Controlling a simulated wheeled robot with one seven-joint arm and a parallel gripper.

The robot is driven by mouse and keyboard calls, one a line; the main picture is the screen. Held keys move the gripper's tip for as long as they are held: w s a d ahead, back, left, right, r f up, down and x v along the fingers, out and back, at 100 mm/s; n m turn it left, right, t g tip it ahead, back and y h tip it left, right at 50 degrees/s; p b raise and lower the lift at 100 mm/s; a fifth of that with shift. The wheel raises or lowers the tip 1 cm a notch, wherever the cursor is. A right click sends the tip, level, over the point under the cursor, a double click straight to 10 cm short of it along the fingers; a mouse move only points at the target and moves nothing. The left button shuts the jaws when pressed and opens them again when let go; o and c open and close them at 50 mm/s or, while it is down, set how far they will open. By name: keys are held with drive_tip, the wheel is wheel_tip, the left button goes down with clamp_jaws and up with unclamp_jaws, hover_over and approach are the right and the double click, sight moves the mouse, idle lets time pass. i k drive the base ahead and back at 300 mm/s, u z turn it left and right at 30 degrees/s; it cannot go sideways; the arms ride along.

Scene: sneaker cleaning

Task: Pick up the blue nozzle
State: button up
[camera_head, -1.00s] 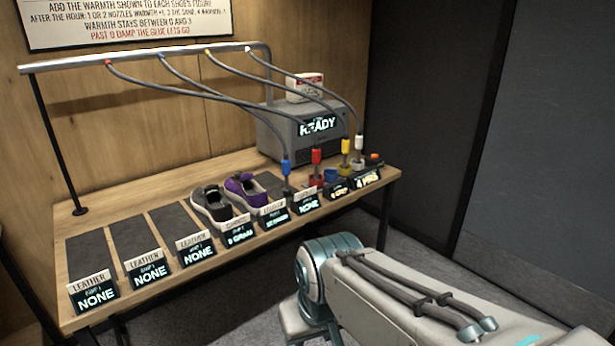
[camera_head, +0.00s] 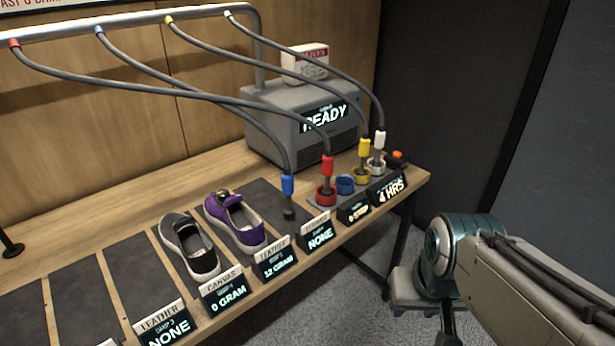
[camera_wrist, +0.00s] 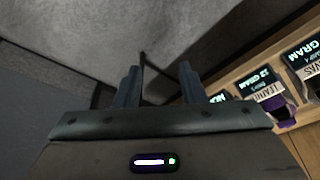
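The blue nozzle (camera_head: 288,185) hangs on a grey hose over a dark shoe mat (camera_head: 264,200), just right of the purple shoe in the head view. Its dark tip points down, near or on the mat; I cannot tell if it touches. An empty blue holder cup (camera_head: 345,184) stands between the red and yellow nozzles. In the wrist view, my gripper (camera_wrist: 158,82) is open with nothing between its fingers, over the grey floor in front of the table. The nozzle does not show in the wrist view. In the head view, my arm is at the lower right, apart from the table.
The red nozzle (camera_head: 327,172), yellow nozzle (camera_head: 363,150) and white nozzle (camera_head: 379,146) stand to the right with hoses overhead. The purple shoe (camera_head: 236,222) and grey shoe (camera_head: 188,246) lie on mats. Label signs line the table's front edge. A grey machine (camera_head: 300,120) reads READY.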

sight(287, 177)
drive_tip(key=u, duration=0.35)
drive_tip(key=i, duration=1.1)
drive_tip(key=u, duration=0.55)
